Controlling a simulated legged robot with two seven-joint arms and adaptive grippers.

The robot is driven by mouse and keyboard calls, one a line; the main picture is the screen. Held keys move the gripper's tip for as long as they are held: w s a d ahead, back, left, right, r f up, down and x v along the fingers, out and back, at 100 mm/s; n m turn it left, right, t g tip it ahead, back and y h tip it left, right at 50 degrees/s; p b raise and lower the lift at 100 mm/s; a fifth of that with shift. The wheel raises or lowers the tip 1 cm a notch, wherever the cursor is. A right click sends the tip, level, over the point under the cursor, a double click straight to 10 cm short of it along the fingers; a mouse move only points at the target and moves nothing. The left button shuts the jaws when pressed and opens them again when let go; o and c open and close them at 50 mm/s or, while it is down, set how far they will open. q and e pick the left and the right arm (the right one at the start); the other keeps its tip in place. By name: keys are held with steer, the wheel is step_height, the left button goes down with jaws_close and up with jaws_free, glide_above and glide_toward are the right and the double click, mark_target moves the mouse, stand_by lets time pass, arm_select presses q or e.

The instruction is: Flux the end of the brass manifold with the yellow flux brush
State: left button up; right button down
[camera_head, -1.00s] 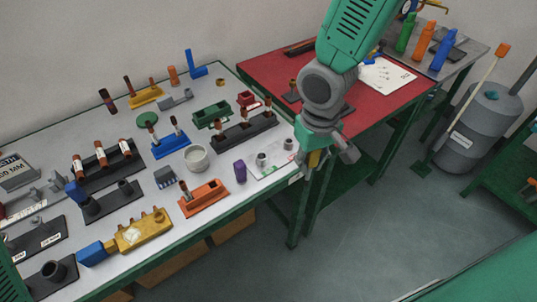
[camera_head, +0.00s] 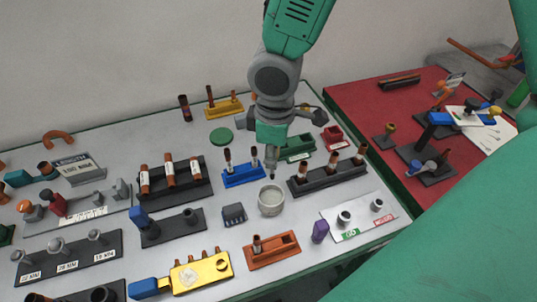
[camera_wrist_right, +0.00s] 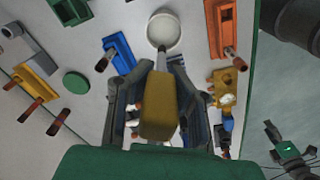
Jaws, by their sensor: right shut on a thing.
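The brass manifold (camera_head: 205,273) lies at the front of the bench, with several short stubs along its far side and a blue block (camera_head: 150,288) at its left end. It also shows in the right wrist view (camera_wrist_right: 228,82). My right gripper (camera_head: 272,150) is shut on the yellow flux brush (camera_wrist_right: 160,105). The brush points down, and its grey tip shows close to the white cup (camera_head: 271,199). In the right wrist view the tip overlaps the near part of the cup (camera_wrist_right: 164,32); I cannot tell whether it touches. My left gripper is not in view.
A blue rack (camera_head: 243,176), a dark rack with copper tubes (camera_head: 330,178) and an orange fixture (camera_head: 272,251) stand around the cup. A purple piece (camera_head: 320,231) and a GO/NO-GO plate (camera_head: 362,218) lie to the right. A red table (camera_head: 375,115) adjoins the bench.

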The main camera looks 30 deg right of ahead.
mark_target(273, 172)
steer(key=shift+w+d, duration=0.15)
steer(key=shift+a, duration=0.5)
steer(key=f+b, duration=0.2)
steer(key=f, duration=0.1)
steer(key=d+f+b, duration=0.1)
steer(key=f, duration=0.1)
steer(key=shift+f, duration=0.15)
steer(key=shift+a+f, duration=0.2)
steer(key=shift+a, duration=0.1)
steer(key=shift+a+r, duration=0.1)
steer(key=shift+d, duration=0.35)
